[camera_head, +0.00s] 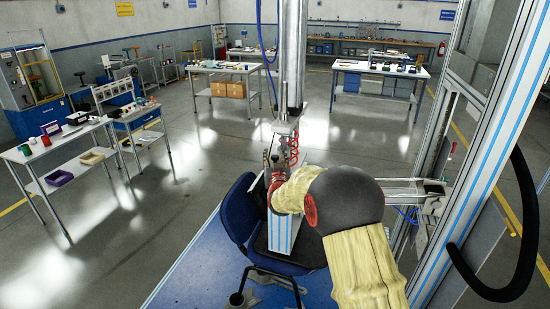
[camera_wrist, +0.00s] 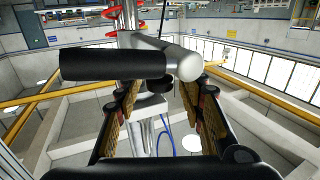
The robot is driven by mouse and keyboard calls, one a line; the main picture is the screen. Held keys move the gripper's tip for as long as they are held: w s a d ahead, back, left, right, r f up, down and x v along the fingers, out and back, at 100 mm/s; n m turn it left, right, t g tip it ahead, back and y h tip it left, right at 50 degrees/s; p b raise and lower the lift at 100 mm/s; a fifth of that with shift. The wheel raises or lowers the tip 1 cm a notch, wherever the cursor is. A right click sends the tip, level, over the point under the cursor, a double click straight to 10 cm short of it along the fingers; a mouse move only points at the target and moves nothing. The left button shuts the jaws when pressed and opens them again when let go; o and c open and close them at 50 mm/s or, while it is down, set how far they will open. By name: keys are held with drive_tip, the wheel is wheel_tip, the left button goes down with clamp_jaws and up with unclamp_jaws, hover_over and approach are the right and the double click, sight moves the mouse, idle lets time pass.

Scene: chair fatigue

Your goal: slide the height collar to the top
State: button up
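In the wrist view my gripper (camera_wrist: 167,98) is open, with its two tan-padded fingers standing apart. A silver T-shaped metal bar (camera_wrist: 165,52) with a thick black cylinder (camera_wrist: 112,64) on its left end crosses just beyond or above the fingertips. A small dark knob and a pale block (camera_wrist: 152,105) show in the gap; I cannot tell whether the fingers touch them. In the head view a tall grey metal column (camera_head: 292,55) rises beyond the blue chair (camera_head: 238,212). My gripper (camera_head: 273,168) there is small and partly hidden by my arm. Which part is the height collar is unclear.
A red coiled hose (camera_head: 292,148) hangs by the column, and a blue cable (camera_head: 264,45) runs down beside it. A profile-framed upright (camera_head: 480,150) with a black hose stands close on the right. Workbenches (camera_head: 70,150) stand at left and back. Floor at left is clear.

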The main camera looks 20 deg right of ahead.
drive_tip(key=shift+c, duration=0.7)
drive_tip(key=c, duration=0.7)
clamp_jaws()
